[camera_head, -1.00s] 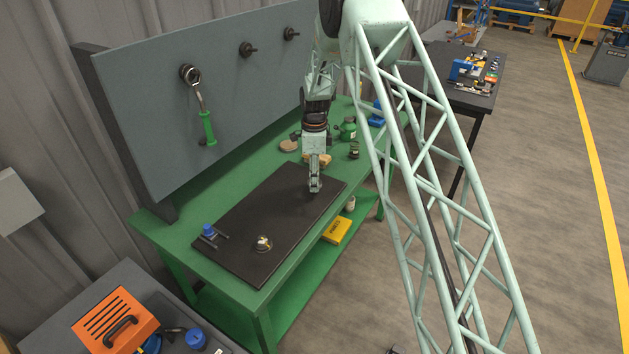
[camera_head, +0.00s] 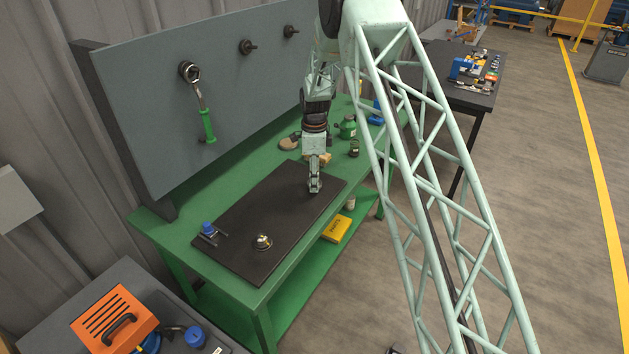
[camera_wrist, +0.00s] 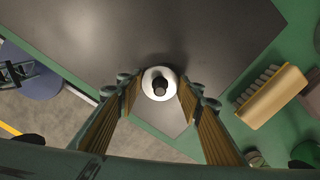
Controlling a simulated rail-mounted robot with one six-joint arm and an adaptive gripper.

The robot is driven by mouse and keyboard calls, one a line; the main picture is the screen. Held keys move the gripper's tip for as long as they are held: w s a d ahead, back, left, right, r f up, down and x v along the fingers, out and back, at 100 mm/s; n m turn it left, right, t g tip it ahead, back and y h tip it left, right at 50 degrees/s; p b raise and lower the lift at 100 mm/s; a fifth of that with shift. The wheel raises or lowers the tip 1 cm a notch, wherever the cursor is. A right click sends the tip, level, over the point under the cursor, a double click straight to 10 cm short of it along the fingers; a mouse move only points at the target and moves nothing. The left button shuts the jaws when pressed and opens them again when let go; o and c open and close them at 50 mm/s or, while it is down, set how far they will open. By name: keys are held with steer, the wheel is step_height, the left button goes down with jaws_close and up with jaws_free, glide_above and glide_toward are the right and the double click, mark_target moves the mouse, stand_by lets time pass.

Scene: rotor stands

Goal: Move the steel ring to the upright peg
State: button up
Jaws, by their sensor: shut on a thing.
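My gripper (camera_head: 314,188) points down at the right part of the dark mat on the green bench. In the wrist view, its two fingers stand on either side of a pale steel ring (camera_wrist: 149,84) and are shut on it. A dark round post (camera_wrist: 160,88) shows in the middle of the ring; I cannot tell how far the ring sits down it. In the head view, the gripper hides the ring. A small round fixture (camera_head: 263,242) with a bright top stands apart on the mat, nearer the front left.
A blue-topped fixture with bars (camera_head: 209,230) stands at the mat's left edge. A wooden-handled brush (camera_wrist: 272,97) and a green bottle (camera_head: 348,128) are beyond the mat. A grey board (camera_head: 220,90) rises behind the bench. The mat's middle is clear.

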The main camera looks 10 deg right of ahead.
steer(key=shift+f, duration=0.45)
stand_by(0.5)
steer(key=o, duration=0.9)
steer(key=o, duration=0.4)
steer(key=shift+o, duration=0.2)
steer(key=shift+r, duration=0.15)
steer(key=shift+r+p, duration=0.85)
steer(key=shift+r, duration=3.5)
